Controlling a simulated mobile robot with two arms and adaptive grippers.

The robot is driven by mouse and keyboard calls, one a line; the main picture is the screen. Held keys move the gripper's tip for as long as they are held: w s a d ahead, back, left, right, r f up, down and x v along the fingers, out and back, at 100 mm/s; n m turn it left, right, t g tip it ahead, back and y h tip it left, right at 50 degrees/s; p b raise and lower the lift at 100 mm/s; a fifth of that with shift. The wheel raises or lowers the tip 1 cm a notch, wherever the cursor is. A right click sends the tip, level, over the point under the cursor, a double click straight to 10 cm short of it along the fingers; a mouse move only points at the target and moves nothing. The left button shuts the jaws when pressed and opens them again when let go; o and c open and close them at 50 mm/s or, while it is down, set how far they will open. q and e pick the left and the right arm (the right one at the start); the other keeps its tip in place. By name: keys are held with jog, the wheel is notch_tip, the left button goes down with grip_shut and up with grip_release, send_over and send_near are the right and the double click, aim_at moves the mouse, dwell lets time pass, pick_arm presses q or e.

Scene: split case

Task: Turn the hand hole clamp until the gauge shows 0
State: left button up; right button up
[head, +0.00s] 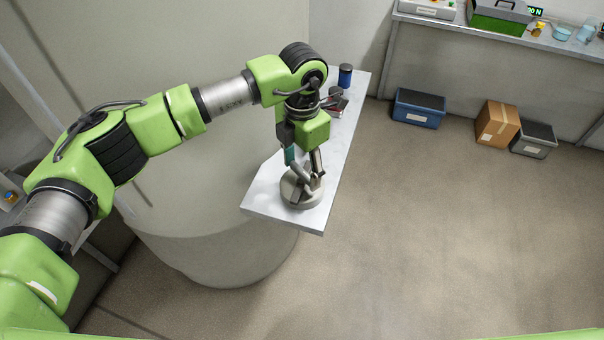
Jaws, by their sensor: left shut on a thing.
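The hand hole clamp (298,198), a grey round metal piece with a raised bar, sits near the front end of a narrow pale table. My left gripper (305,180) reaches down onto it from above and is shut on its upper part; the fingers hide much of the grip. A small black display with green characters (535,11), which looks like the gauge, stands on the back bench at the top right. It seems to end in "0 N"; the leading part is too small to read surely. My right gripper is not in view.
A large pale rounded tank (200,250) stands close on the table's left. A blue bin (418,108), cardboard box (497,124) and grey bin (533,139) lie on the otherwise clear floor.

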aim_at(302, 170)
pick_arm(q)
jog(key=n+b, duration=0.3)
jog(key=n, duration=0.1)
jog(key=shift+f+n, duration=0.1)
jog(key=shift+n, duration=0.2)
jog(key=shift+n+b, duration=1.2)
jog(key=shift+n, duration=0.7)
jog(key=shift+r, duration=0.2)
jog(key=shift+w, duration=0.1)
jog(key=o, duration=1.1)
jog(key=shift+r, duration=0.1)
notch_tip(302, 170, up, 12)
